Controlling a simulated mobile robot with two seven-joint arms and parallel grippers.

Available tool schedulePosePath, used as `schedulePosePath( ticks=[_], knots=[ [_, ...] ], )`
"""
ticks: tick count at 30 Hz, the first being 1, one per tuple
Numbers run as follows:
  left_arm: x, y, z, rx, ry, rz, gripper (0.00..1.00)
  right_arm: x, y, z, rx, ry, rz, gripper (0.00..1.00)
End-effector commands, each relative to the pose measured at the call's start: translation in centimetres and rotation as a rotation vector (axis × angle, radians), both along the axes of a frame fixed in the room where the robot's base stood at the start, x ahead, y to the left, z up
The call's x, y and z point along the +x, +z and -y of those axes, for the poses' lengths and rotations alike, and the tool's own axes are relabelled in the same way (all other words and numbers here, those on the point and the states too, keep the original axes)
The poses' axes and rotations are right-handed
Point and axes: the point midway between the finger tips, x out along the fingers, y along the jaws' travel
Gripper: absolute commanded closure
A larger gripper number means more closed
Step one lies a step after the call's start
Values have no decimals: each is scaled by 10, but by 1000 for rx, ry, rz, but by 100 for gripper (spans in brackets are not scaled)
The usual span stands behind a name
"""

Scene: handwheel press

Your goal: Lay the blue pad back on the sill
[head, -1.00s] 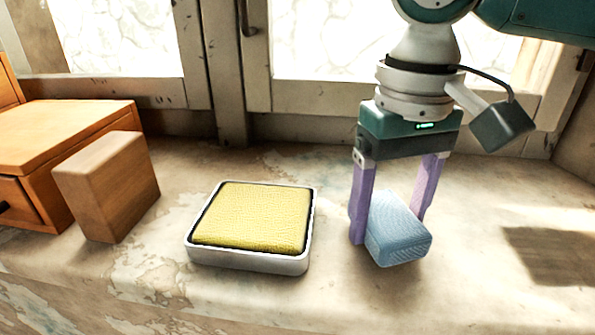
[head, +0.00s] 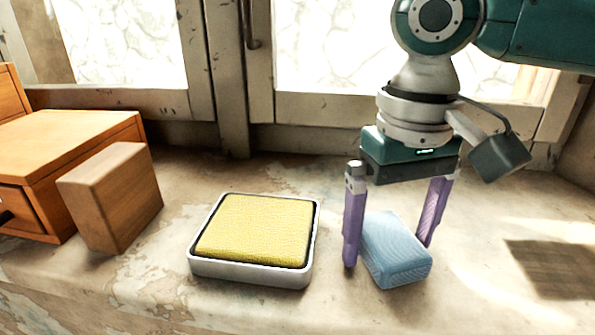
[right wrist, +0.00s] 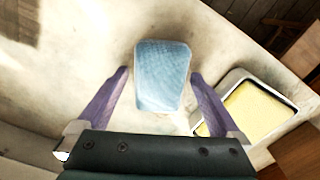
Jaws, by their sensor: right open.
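The blue pad (head: 397,252) is a light blue textured block lying on the worn stone sill (head: 345,300), to the right of the metal tray. My right gripper (head: 388,255) is open around the pad, with one purple finger on each side and gaps showing. In the right wrist view the pad (right wrist: 162,76) lies ahead of and between the spread fingers (right wrist: 160,85), touching neither. My left gripper is not in view.
A metal tray (head: 250,272) holding a yellow pad (head: 257,229) sits left of the blue pad. Further left are a wooden block (head: 112,198) and a wooden drawer box (head: 70,145). A window frame (head: 233,120) stands behind. The sill at right is clear.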

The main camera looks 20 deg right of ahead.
Motion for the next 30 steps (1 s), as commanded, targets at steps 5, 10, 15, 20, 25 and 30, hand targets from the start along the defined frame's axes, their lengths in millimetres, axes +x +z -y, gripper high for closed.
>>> schedulePosePath(
  ticks=[5, 10, 15, 20, 25, 30],
  knots=[
    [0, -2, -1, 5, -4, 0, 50, 1, 25, 0, 1, 1, 5, 0],
    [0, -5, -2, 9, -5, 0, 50, 2, 65, -1, 2, 0, 6, 0],
    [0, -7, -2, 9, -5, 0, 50, 1, 98, -1, 1, 1, 4, 0],
    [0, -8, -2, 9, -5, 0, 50, 1, 116, 0, 1, -1, 2, 0],
    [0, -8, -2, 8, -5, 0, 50, 0, 121, 0, 1, -1, -1, 0],
    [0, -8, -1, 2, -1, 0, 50, 1, 121, 0, 1, -1, -1, 0]
  ],
)
